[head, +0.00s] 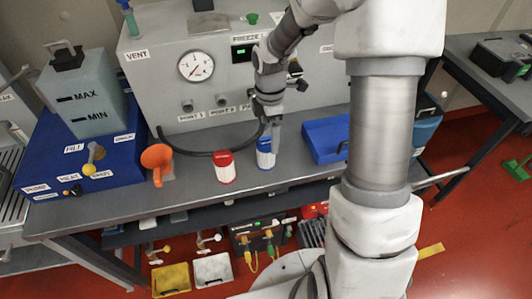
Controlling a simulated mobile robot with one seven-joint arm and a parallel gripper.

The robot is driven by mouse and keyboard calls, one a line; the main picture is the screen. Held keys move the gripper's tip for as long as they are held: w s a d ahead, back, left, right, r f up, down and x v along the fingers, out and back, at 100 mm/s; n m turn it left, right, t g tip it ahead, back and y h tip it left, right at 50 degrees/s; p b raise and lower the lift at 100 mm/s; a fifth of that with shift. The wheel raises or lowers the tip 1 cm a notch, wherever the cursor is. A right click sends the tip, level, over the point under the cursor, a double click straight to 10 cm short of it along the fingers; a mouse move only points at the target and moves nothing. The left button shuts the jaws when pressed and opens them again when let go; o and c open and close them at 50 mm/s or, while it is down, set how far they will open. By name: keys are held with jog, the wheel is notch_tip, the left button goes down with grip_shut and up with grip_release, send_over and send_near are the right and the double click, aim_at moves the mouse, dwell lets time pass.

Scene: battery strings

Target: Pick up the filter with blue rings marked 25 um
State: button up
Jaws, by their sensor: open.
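A white cylinder with blue bands (265,153), the filter with blue rings, stands upright on the grey bench (300,178). Its label is too small to read. A similar white filter with red bands (224,167) stands just to its left. My gripper (270,127) is open and points down, directly above or slightly behind the blue-ringed filter. It partly overlaps the filter's top in the picture. I cannot tell whether the fingers touch it or reach around it.
A grey machine with a gauge (197,66) stands behind the filters. A dark hose (185,151) curves along the bench behind them. An orange funnel (157,158) is to the left. A blue tray (325,138) lies to the right. The bench front is clear.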

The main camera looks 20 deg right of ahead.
aim_at(266, 144)
jog(key=shift+s+a+f, duration=0.1)
jog(key=shift+a+f, duration=0.1)
jog(key=shift+f, duration=0.8)
jog(key=shift+w+a+f, duration=0.1)
jog(key=shift+a+f, duration=0.05)
jog(key=shift+f, duration=0.8)
jog(key=shift+s+a+f, duration=0.1)
jog(key=shift+a+f, duration=0.1)
jog(key=shift+f, duration=0.8)
grip_shut()
